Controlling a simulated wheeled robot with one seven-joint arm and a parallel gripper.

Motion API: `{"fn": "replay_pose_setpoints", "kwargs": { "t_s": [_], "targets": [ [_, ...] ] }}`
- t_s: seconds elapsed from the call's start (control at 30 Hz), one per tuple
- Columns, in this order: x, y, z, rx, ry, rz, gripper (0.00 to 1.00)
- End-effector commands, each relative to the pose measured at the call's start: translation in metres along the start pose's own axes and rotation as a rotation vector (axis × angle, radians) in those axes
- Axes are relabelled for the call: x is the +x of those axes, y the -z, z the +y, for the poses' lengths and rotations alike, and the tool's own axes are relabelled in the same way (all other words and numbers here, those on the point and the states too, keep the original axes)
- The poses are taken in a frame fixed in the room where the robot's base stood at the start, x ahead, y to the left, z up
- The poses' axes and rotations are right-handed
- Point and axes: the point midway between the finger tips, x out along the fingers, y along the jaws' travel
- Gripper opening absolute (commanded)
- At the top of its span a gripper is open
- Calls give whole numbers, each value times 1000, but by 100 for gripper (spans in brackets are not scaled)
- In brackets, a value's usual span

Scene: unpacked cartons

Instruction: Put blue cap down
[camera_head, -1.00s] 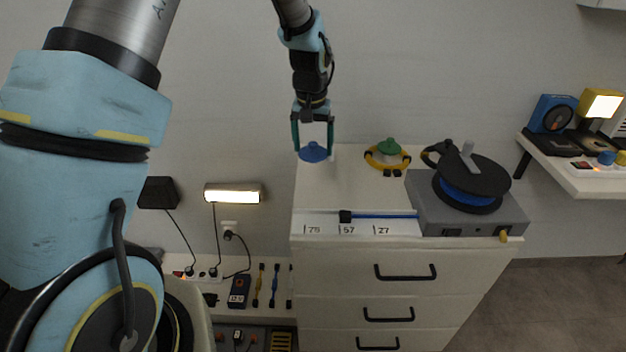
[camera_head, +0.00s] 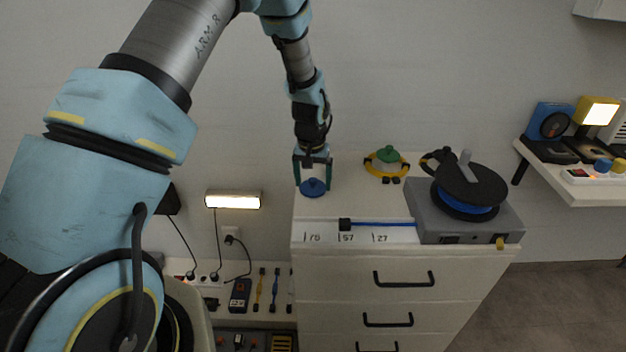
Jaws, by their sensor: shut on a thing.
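The blue cap (camera_head: 313,188) is a round blue disc with a small knob, near the left edge of the white cabinet top (camera_head: 350,200). My gripper (camera_head: 313,178) points down with its green fingers on either side of the cap and is shut on it. The cap looks level and very low over the cabinet top, behind the numbered strip. I cannot tell whether its underside touches the surface.
A yellow ring with a green-capped piece (camera_head: 387,162) stands right of my gripper. Further right is a grey box with a black and blue reel (camera_head: 466,190). A blue rod with a black block (camera_head: 380,224) lies along the numbered strip (camera_head: 335,237). Some bare top lies between.

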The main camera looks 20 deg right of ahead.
Motion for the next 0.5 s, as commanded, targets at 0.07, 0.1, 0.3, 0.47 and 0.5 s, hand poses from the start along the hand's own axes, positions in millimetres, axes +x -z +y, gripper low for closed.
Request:
{"fn": "replay_pose_setpoints", "kwargs": {
  "t_s": [0.07,0.1,0.3,0.47,0.5],
  "targets": [
    [2,0,0,0,0,0,93],
    [2,0,0,0,0,0,98],
    [1,0,0,0,0,0,100],
    [-4,1,0,0,0,1,100],
    [-7,1,0,0,0,1,100]
  ]
}}
